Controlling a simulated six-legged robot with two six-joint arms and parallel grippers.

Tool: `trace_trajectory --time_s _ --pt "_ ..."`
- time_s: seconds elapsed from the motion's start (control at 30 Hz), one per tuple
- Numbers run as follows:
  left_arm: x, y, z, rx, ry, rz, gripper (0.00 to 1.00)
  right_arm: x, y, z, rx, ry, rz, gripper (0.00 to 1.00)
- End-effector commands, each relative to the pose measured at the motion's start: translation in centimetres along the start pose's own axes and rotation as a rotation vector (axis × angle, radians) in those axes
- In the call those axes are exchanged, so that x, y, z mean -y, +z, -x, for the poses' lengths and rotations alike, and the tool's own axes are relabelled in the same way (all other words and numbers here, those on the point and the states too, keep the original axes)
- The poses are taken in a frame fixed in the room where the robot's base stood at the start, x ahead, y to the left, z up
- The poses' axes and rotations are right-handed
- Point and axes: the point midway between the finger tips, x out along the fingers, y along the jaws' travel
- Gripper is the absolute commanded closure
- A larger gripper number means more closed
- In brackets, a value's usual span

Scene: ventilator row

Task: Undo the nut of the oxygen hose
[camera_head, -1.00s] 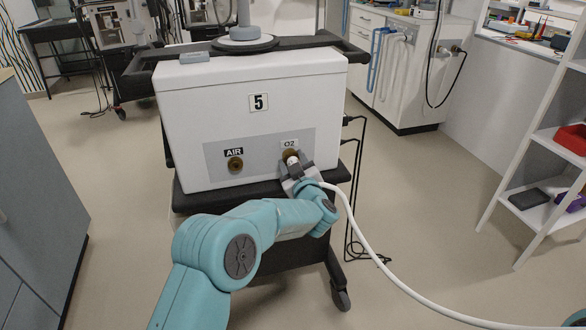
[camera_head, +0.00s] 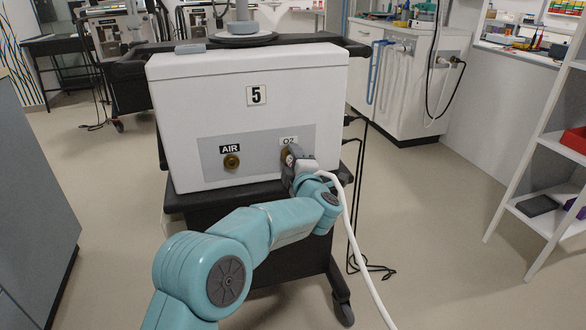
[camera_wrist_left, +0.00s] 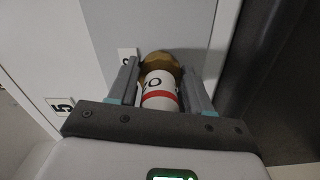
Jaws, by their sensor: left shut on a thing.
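The O2 port is on the grey panel (camera_head: 208,150) of the white ventilator (camera_head: 215,95) marked 5, at the panel's right under the O2 label (camera_head: 289,140). My left gripper (camera_head: 292,160) is at this port and covers most of it. In the left wrist view its two fingers (camera_wrist_left: 158,90) stand either side of a white hose end (camera_wrist_left: 157,88) with a red band. The brass nut (camera_wrist_left: 160,62) shows just beyond that end, against the panel. The left gripper is shut on the hose end or nut; the exact contact is hard to see. The white hose (camera_head: 351,225) hangs from there. My right gripper is not in view.
A brass AIR port (camera_head: 231,161) sits left of the O2 port, with nothing attached. The ventilator stands on a black wheeled cart (camera_head: 255,238). Black cables (camera_head: 358,210) hang at the cart's right. A white shelf (camera_head: 540,215) stands at the right, a grey cabinet (camera_head: 35,190) at the left.

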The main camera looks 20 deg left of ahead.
Motion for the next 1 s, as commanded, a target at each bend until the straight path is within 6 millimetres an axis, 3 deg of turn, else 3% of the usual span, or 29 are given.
trace_trajectory --time_s 0.2,1.0 --pt "0.2 0.0 0.0 0.000 0.001 0.205 0.81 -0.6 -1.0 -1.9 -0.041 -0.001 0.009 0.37" --pt "-0.2 -0.1 0.0 0.000 0.001 0.962 0.81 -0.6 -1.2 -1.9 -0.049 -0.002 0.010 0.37"
